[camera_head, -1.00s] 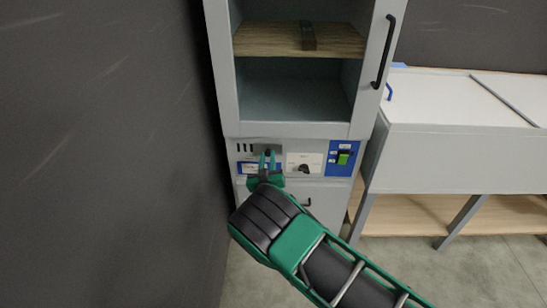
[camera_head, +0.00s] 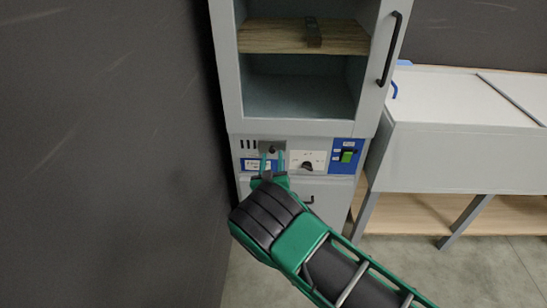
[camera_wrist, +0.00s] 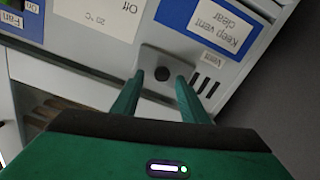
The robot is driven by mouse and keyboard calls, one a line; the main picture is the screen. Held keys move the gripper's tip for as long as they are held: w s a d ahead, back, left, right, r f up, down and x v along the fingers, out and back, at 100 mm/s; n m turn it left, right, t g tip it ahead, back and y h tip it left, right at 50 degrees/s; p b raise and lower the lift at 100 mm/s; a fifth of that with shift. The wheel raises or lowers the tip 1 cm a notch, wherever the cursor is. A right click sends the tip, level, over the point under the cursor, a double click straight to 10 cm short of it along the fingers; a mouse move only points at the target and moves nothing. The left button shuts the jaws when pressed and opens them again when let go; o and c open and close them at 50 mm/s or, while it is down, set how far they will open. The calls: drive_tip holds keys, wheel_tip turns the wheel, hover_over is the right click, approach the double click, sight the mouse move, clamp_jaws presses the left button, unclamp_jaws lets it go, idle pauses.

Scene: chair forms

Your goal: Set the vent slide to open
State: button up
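The vent slide is a grey plate (camera_head: 279,144) with a round black knob (camera_wrist: 162,73), on the panel below the cabinet's open compartment. Dark vent slots (camera_head: 249,145) show uncovered to its left in the head view. In the upside-down wrist view the slots (camera_wrist: 206,88) lie right of the plate, near a "Vent" label (camera_wrist: 210,58). My gripper (camera_head: 272,158) is in front of the slide. Its two green fingers are apart, one on each side of the knob in the wrist view (camera_wrist: 160,77), with visible gaps to it.
Right of the slide are a white dial panel (camera_head: 308,158) with a black knob and a blue panel (camera_head: 346,157) with a green switch. A "Keep vent clear" sign (camera_wrist: 213,27) is close by. A dark wall (camera_head: 110,150) stands left; a white-topped bench (camera_head: 455,100) stands right.

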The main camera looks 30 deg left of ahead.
drive_tip(key=v, duration=0.8)
drive_tip(key=shift+s, duration=0.3)
drive_tip(key=shift+d, duration=0.15)
